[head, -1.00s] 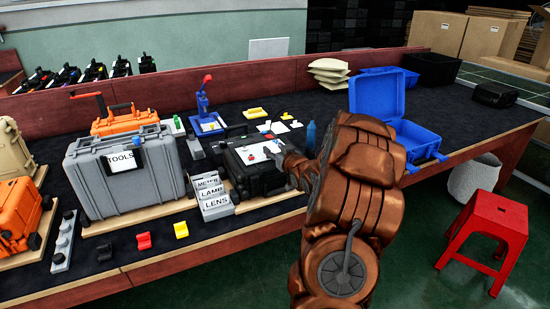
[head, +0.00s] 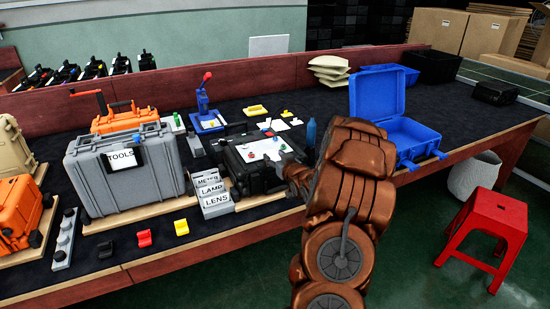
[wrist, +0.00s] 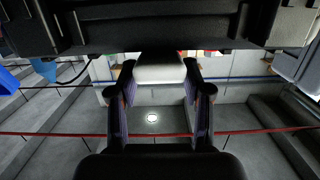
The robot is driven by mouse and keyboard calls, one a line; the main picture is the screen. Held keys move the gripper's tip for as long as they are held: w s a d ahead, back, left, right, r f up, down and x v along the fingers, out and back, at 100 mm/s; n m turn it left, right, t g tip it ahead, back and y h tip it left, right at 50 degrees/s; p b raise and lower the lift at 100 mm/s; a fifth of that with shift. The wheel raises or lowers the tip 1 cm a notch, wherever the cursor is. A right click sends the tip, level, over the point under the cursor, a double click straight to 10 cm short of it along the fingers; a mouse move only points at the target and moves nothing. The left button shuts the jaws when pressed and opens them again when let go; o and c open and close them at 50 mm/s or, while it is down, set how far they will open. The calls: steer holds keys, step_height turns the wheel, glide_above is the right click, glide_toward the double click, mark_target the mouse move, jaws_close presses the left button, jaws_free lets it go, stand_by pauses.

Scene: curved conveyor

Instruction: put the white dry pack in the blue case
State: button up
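The blue case (head: 405,138) stands open on the right part of the bench, its lid up at the back and its visible inside empty. In the wrist view a white, pillow-like pack (wrist: 160,68) sits between the fingertips of my gripper (wrist: 160,75), spanning the gap, and looks gripped from both sides. In the head view my gripper (head: 297,174) is at the front right of the black case (head: 250,172), left of the blue case. My own arm hides most of the gripper and the pack in that view.
Small coloured pieces lie on a white sheet on the black case. A blue bottle (head: 311,132) stands between it and the blue case. Labelled grey bins (head: 213,195) and a grey tool case (head: 125,180) are to the left. A red stool (head: 485,232) stands on the floor.

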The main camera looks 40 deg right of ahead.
steer(key=o, duration=0.3)
steer(key=shift+r, duration=0.15)
steer(key=shift+r+p, duration=0.25)
steer(key=shift+p, duration=0.05)
steer(key=b+v, duration=0.2)
steer(key=v, duration=1)
steer(key=shift+a, duration=0.15)
